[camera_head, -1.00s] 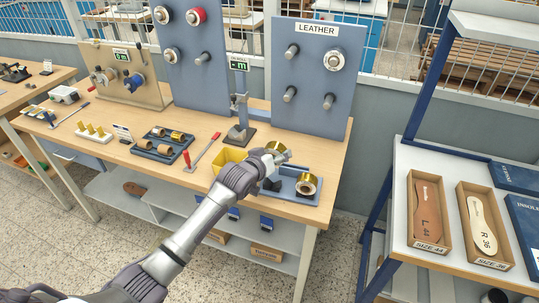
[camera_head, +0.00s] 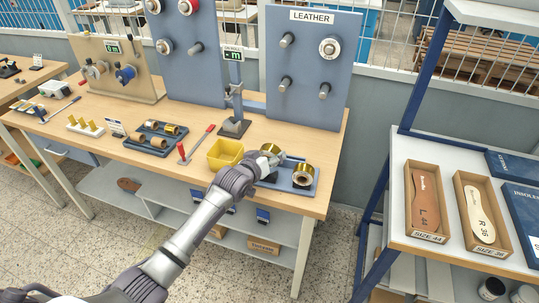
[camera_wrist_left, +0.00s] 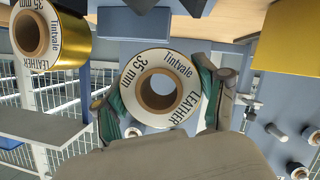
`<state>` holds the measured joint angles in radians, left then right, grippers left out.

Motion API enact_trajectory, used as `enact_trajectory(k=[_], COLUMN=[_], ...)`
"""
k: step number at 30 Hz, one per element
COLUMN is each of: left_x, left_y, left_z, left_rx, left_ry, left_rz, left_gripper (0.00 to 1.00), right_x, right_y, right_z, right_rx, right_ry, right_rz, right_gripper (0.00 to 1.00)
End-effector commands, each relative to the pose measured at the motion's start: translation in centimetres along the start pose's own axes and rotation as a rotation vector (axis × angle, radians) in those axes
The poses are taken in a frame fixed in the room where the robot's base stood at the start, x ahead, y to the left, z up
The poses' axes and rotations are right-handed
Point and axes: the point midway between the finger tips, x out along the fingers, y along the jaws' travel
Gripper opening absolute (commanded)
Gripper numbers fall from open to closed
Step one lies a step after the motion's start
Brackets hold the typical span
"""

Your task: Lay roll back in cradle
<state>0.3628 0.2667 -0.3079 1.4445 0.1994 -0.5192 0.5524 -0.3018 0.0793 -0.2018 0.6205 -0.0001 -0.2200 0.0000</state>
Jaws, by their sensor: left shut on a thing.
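My left gripper (camera_head: 270,163) is shut on a foil roll (camera_wrist_left: 160,60) with a white end label reading "Tintvale LEATHER 35 mm" and a brown core. The fingers (camera_wrist_left: 160,98) grip it from both sides in the left wrist view. In the head view the gripper is over the left part of the blue cradle (camera_head: 312,188), and it mostly hides the held roll. The cradle's blue blocks also show in the wrist view (camera_wrist_left: 135,22). Whether the roll touches the cradle I cannot tell. A second gold roll (camera_head: 303,174) sits at the cradle's right end. My right gripper is out of view.
A yellow bin (camera_head: 224,152) stands just left of the cradle. Behind are a stamping stand (camera_head: 234,122) and the blue peg board (camera_head: 309,65) marked LEATHER. A blue tray with small rolls (camera_head: 158,139) and a red-handled tool (camera_head: 197,141) lie farther left.

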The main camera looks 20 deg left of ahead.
Motion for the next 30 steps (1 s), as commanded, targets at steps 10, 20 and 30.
enact_trajectory(k=[10,20,30], left_x=[0.9,1.1,1.1], left_y=[-0.9,-1.1,-1.1], left_z=[2.0,2.6,2.6], left_rx=[-0.001,0.0,0.0], left_ry=[0.001,0.001,0.001], left_rz=[0.0,0.0,0.0], left_gripper=[0.26,0.26,0.89], right_x=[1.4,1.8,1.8], right_y=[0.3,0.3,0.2], right_z=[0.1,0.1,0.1], right_rx=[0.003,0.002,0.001], right_ry=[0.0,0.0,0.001], right_rz=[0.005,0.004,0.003], right_gripper=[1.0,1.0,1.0])
